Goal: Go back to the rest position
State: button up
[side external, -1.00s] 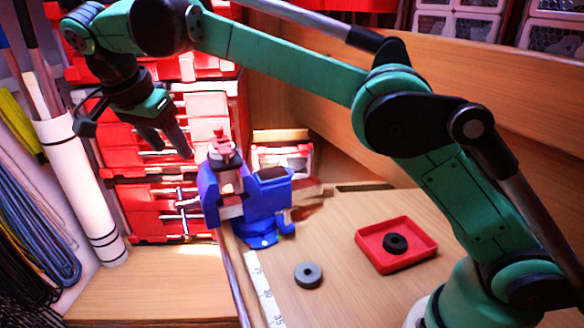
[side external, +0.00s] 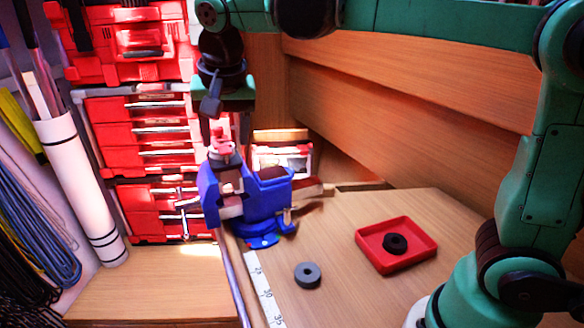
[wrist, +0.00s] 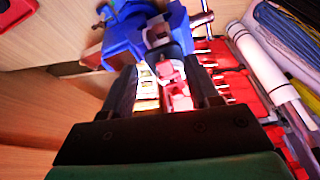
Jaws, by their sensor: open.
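My gripper (side external: 225,132) hangs fingers down above the blue vise (side external: 262,195) at the bench edge. In the wrist view my gripper (wrist: 164,82) shows two dark fingers standing apart with nothing clamped between them. The vise also shows in the wrist view (wrist: 125,38).
A grey ring (side external: 307,275) lies on the bench. A black ring (side external: 395,243) lies in a red tray (side external: 430,249). Red drawers (side external: 150,165) stand behind the vise. A white roll (side external: 80,190) and coiled lines (side external: 45,225) hang at left. A wooden wall (side external: 400,90) rises behind the bench.

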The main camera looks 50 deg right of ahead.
jog(key=s+d+f+n+t+y, duration=0.1)
jog(key=s+d+f+n+t, duration=0.2)
jog(key=s+d+f+n, duration=0.2)
jog(key=s+f+n, duration=0.2)
jog(key=s+f, duration=0.2)
jog(key=s, duration=0.1)
jog(key=shift+s+d+n+t+y, duration=0.3)
jog(key=shift+s+d, duration=0.05)
jog(key=shift+d, duration=0.05)
